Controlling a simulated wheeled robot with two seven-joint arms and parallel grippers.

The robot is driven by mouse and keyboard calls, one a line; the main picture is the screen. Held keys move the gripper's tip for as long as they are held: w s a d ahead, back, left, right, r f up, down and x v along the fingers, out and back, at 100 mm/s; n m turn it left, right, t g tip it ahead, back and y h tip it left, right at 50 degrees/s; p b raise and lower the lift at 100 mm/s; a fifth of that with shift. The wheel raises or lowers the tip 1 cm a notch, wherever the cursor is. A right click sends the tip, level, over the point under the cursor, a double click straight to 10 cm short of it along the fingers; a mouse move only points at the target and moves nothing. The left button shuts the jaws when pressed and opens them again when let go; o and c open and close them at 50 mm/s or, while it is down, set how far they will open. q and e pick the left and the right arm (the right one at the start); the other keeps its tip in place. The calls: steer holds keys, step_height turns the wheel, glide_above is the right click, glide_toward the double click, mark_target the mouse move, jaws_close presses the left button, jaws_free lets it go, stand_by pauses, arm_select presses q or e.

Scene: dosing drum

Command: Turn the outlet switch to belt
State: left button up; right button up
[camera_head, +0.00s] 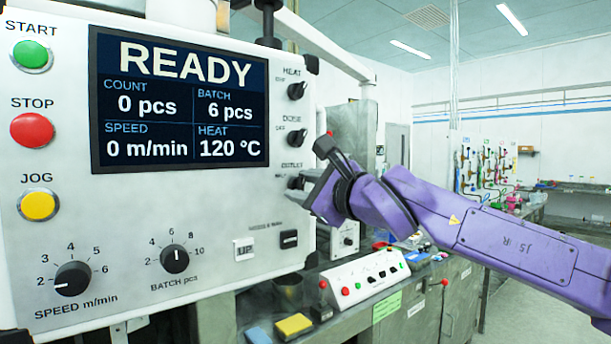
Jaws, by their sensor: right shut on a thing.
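The outlet switch (295,182) is a small black knob at the right edge of the white control panel (215,200), under the label OUTLET. My right gripper (308,186) is at this knob, shut on it. The gripper and wrist hide part of the knob and most of its position labels, so its setting cannot be read. The purple right arm comes in from the right. My left gripper is not in view.
Above sit the HEAT knob (297,90) and DOSE knob (297,137). The screen (180,100) reads READY. START (32,54), STOP (32,130) and JOG (38,204) buttons line the left. A black switch (289,239) is just below the gripper.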

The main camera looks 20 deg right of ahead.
steer(key=n+p, duration=0.4)
steer(key=n, duration=0.1)
steer(key=shift+r, duration=0.25)
steer(key=shift+f+n+p, duration=0.15)
steer(key=shift+n+p, duration=1.05)
steer(key=shift+n, duration=0.4)
steer(key=shift+f, duration=0.1)
steer(key=o, duration=1)
steer(key=b+v, duration=0.1)
steer(key=v, duration=0.9)
steer(key=shift+s+d, duration=0.15)
steer(key=shift+s, duration=0.05)
